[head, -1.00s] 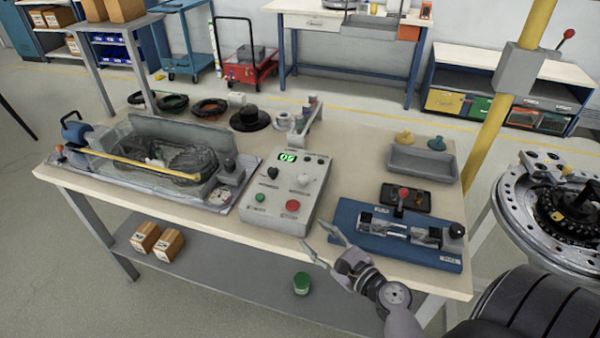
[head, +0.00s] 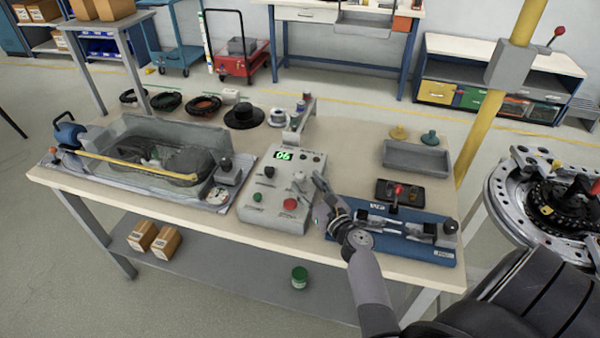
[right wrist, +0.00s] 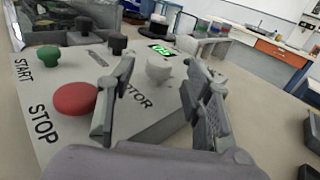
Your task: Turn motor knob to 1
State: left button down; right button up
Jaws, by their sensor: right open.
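The grey control box (head: 256,213) stands on the bench with a lit green display (head: 284,155), a black knob (head: 269,172), a green button (head: 258,197) and a red stop button (head: 290,204). The white motor knob (head: 300,178) is on its right side; it also shows in the right wrist view (right wrist: 158,69), above the word MOTOR. I cannot tell its setting. My right gripper (head: 317,194) is at the box's right edge. In the right wrist view its open fingers (right wrist: 159,75) frame the white knob from either side, apparently not touching. My left gripper is not in view.
A blue fixture (head: 350,226) with a red-tipped lever lies right of the box, under my right arm. A clear-covered belt unit (head: 130,190) stands left. A grey tray (head: 416,158) and several rings lie behind. The bench front edge is clear.

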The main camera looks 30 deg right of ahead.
aim_at(303, 178)
jog(key=shift+w+d, duration=0.2)
jog(key=shift+w, duration=2.15)
grip_shut()
